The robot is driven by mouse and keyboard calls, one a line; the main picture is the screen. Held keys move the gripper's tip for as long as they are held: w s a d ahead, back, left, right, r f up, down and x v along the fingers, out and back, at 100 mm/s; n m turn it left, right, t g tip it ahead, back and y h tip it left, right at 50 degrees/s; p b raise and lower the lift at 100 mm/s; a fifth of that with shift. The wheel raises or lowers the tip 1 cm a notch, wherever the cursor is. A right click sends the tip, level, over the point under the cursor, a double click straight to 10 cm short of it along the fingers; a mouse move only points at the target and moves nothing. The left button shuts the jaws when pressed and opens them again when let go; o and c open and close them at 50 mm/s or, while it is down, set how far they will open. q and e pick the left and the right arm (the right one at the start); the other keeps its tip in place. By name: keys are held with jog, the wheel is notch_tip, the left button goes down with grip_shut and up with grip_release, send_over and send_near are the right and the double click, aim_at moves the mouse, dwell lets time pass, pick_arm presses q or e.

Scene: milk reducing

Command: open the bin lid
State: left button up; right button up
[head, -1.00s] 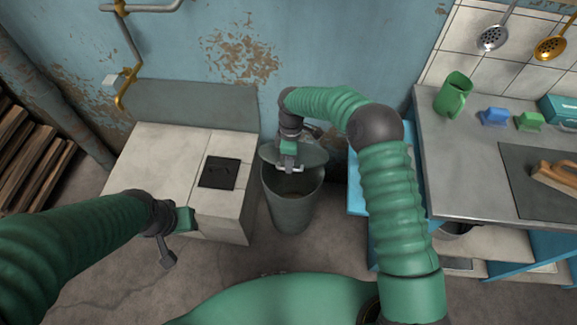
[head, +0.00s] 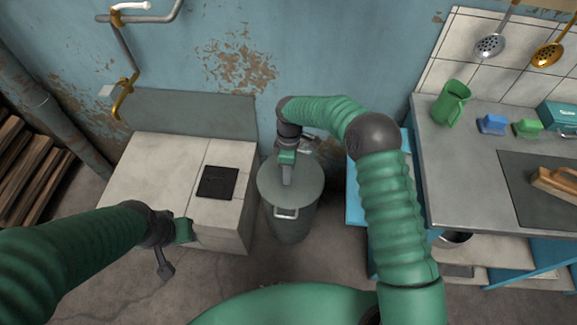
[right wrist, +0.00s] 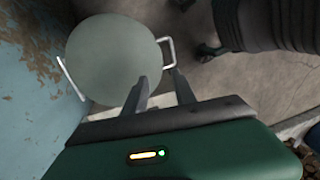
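The grey round bin (head: 290,222) stands on the floor between the tiled block and the counter. Its lid (head: 298,188) lies flat across the top, and the inside is hidden. A pale metal handle (head: 287,213) shows at the front. In the right wrist view the lid (right wrist: 112,58) is a full disc with a handle at either side. My right gripper (head: 287,182) is over the back part of the lid; its two fingers (right wrist: 160,80) stand apart with nothing between them. Whether they touch the lid is unclear. My left gripper (head: 165,268) hangs in front of the tiled block, away from the bin.
The tiled block (head: 160,165) with a black plate stands left of the bin. A blue cabinet and the grey counter (head: 460,205) stand to the right. The wall is close behind the bin; floor in front is clear.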

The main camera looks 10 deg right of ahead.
notch_tip(320, 180, up, 16)
jog(key=w+p, duration=0.2)
jog(key=w, duration=0.1)
jog(key=shift+d+r, duration=0.25)
jog(key=shift+d, duration=0.2)
jog(key=shift+s, duration=0.1)
